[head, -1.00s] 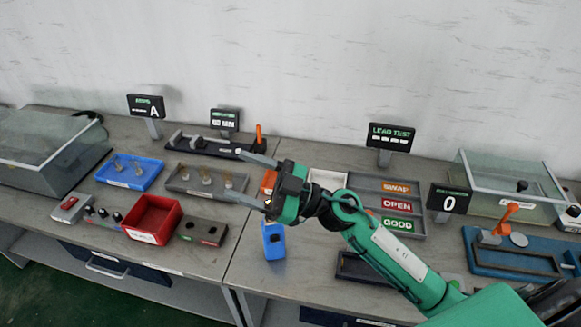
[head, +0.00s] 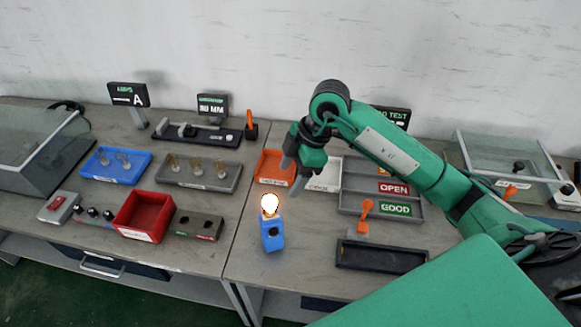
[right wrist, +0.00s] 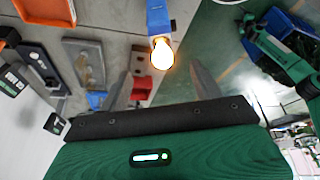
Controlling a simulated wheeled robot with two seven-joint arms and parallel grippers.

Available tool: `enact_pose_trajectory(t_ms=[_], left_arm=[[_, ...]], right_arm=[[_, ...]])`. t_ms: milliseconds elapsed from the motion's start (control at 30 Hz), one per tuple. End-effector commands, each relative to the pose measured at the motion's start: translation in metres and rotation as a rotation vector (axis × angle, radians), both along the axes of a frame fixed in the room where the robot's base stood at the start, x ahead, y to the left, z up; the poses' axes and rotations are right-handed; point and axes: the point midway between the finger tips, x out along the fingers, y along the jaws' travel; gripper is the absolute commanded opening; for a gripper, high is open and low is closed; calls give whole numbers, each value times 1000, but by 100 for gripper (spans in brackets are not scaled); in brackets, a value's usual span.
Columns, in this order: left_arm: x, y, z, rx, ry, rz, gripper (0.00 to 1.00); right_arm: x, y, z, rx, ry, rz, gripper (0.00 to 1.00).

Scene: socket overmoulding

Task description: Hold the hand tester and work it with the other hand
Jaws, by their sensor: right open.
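A small blue box with a glowing bulb, which looks like the hand tester (head: 272,238), stands on the bench in the head view. The bulb (head: 269,204) sits at its far end and shines white-orange. The blue box (right wrist: 157,18) also shows in the right wrist view, with the bulb between my finger lines. My right gripper (head: 291,175) is open and empty, pointing down behind and slightly right of the bulb, apart from it. A green arm, apparently my left (right wrist: 278,48), shows at the right of the right wrist view; its jaws are too small to read.
An orange tray (head: 274,166) and a grey tray with labelled slots (head: 350,200) lie near the right gripper. A black tray (head: 380,257) and an orange-handled piece (head: 365,212) are right of the tester. A red bin (head: 147,215) is left. Bench around the tester is clear.

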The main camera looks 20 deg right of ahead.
Motion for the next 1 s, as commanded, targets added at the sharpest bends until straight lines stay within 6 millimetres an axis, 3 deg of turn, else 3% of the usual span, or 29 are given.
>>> enact_pose_trajectory(t_ms=[600,800,1000], left_arm=[[1,0,32,0,0,0,69],[1,-1,36,-1,-1,0,69],[1,-1,36,-1,-1,0,69]], right_arm=[[5,43,-99,6,3,4,65],[7,49,-117,4,1,3,65],[7,51,-122,5,1,4,65]])
